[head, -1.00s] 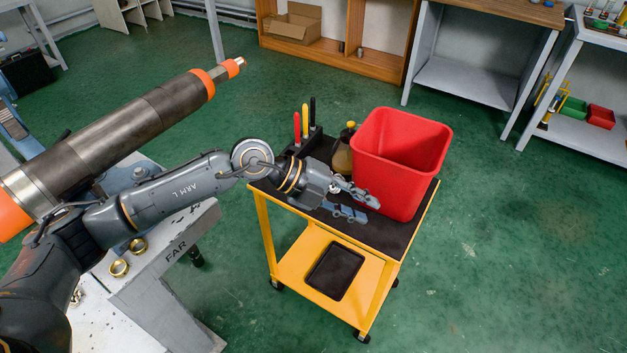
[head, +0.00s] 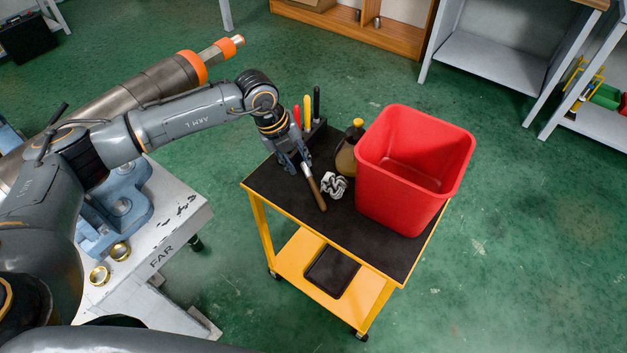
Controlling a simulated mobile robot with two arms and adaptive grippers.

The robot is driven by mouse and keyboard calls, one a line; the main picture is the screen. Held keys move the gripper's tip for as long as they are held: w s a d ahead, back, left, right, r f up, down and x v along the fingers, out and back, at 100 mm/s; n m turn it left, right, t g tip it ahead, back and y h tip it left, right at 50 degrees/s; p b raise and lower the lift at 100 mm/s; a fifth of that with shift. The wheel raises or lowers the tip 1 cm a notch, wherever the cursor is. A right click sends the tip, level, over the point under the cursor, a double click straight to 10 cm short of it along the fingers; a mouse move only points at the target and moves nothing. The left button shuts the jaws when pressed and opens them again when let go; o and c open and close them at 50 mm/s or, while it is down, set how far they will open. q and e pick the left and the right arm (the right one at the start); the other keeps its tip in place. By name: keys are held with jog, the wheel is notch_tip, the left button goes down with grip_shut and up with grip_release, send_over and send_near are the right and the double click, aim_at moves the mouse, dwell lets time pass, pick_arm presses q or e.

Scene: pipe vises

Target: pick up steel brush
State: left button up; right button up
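A tool with a brown handle (head: 318,194), which looks like the steel brush, is at the left part of the black cart top (head: 275,188). A pale, metallic-looking part shows above the handle, and its far end is hidden at my gripper. My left gripper (head: 296,166) points down at that far end, with its fingers right at the tool. I cannot tell whether the fingers are closed on it or whether the tool touches the cart top. My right gripper is not in view.
A crumpled black-and-white rag (head: 334,185) lies just right of the handle. A red bin (head: 405,185) and a yellow-capped bottle (head: 347,158) stand beyond it. A holder with red, yellow and black handles (head: 307,108) stands behind my gripper. A large pipe (head: 150,90) is at left.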

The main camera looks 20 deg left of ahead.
aim_at(311, 182)
pick_arm(q)
jog(key=x, duration=0.2)
jog(key=shift+w+d+f, duration=0.1)
jog(key=shift+f, duration=0.25)
jog(key=shift+x, duration=0.95)
jog(key=x, duration=0.2)
jog(key=shift+w+d+f+p, duration=0.15)
jog(key=shift+w+f+p, duration=0.05)
jog(key=shift+f+p, duration=0.15)
jog(key=shift+w+d+f, duration=0.1)
jog(key=shift+d+f, duration=0.05)
jog(key=shift+f, duration=0.35)
grip_shut()
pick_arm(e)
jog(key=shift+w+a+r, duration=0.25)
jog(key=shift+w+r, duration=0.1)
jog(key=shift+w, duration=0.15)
